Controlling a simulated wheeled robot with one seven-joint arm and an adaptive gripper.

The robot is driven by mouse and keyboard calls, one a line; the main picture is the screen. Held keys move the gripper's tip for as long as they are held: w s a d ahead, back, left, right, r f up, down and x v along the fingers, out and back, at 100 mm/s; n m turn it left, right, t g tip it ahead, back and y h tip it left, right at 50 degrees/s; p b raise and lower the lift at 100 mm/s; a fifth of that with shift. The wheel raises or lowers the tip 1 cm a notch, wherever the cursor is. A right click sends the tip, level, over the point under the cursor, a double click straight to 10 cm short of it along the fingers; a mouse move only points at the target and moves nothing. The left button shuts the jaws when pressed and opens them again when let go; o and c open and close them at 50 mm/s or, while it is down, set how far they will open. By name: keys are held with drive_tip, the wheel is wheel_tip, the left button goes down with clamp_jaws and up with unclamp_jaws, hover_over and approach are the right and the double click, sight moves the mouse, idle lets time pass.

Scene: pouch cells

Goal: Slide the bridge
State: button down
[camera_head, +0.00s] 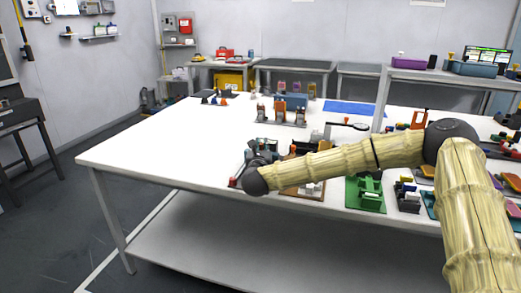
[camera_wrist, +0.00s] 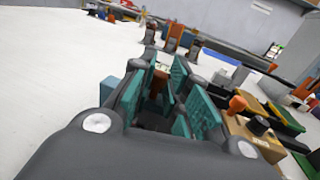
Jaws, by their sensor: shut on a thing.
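My gripper (camera_wrist: 158,98) has teal-padded fingers and is low over the front left part of the white table. In the head view my gripper (camera_head: 258,160) is mostly hidden by my own wrist. The fingers are closed around a small brown piece (camera_wrist: 159,82), of which only a narrow part shows between the pads. I cannot tell from its visible part whether it is the bridge. A red-ended dark part (camera_head: 235,182) lies beside my wrist at the table's front edge.
A brown board (camera_wrist: 262,146) with an orange knob and a black knob is close on the right. A green fixture (camera_head: 366,194) and several small fixtures crowd the table's right side. The white table (camera_head: 160,140) is clear at left. A blue mat (camera_head: 354,108) lies farther back.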

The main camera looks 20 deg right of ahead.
drive_tip(key=w+d, duration=0.1)
drive_tip(key=w+d+b, duration=0.1)
drive_tip(key=w, duration=0.1)
drive_tip(key=shift+d, duration=0.1)
drive_tip(key=shift+w+r, duration=0.1)
drive_tip(key=shift+r, duration=0.1)
drive_tip(key=c, duration=1.8)
unclamp_jaws()
drive_tip(key=shift+d, duration=0.1)
drive_tip(key=o, duration=0.4)
drive_tip(key=shift+w+f, duration=0.1)
drive_tip(key=shift+f, duration=0.05)
drive_tip(key=shift+o, duration=0.2)
drive_tip(key=v, duration=1.2)
drive_tip(key=shift+f, duration=0.1)
